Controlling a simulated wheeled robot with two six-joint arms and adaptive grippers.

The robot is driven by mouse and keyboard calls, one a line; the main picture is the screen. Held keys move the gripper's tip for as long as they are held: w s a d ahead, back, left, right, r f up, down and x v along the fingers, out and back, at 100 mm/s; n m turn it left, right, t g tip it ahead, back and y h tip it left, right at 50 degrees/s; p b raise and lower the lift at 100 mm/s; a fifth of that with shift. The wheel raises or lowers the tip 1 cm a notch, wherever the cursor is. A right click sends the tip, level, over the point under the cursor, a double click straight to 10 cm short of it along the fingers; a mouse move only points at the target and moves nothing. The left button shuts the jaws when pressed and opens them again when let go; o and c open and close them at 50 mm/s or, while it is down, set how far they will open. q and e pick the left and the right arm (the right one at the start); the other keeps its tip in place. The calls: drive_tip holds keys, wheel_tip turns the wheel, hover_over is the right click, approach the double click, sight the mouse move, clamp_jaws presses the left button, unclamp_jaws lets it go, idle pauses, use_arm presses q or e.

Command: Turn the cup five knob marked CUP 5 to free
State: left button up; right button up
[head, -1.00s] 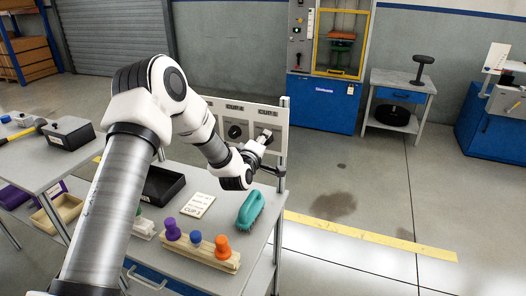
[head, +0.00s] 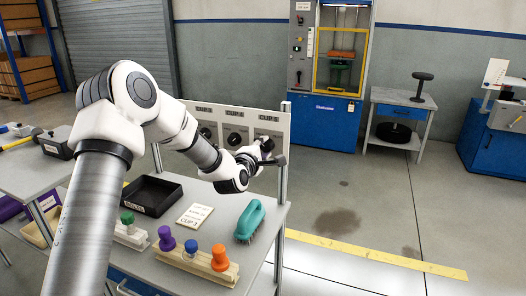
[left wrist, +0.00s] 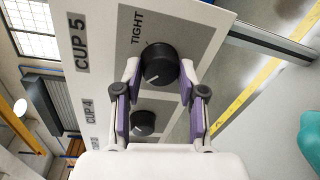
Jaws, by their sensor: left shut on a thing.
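The grey panel (head: 239,117) stands upright on the bench's far side, with a row of black knobs under labels. In the left wrist view the label CUP 5 (left wrist: 81,47) is turned sideways and the word TIGHT (left wrist: 137,28) is by the black CUP 5 knob (left wrist: 162,62). The knob's white line points to the lower left of the picture, away from TIGHT. My left gripper (left wrist: 160,88) has its fingers on either side of this knob and is shut on it. In the head view my left gripper (head: 266,153) covers the knob. My right gripper is not in view.
The CUP 4 knob (left wrist: 143,122) is close beside the fingers. On the bench lie a black tray (head: 152,194), a card (head: 195,215), a teal brush (head: 250,220) and a wooden block (head: 200,263) with coloured pegs. The floor right of the bench is clear.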

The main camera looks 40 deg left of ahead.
use_arm(q)
drive_tip(key=shift+r, duration=0.2)
drive_tip(key=o, duration=1.1)
drive_tip(key=shift+w, duration=0.1)
drive_tip(key=shift+c, duration=0.2)
drive_tip(key=shift+o, duration=0.4)
drive_tip(key=shift+f, duration=0.15)
drive_tip(key=v, duration=1.2)
drive_tip(key=shift+d, duration=0.1)
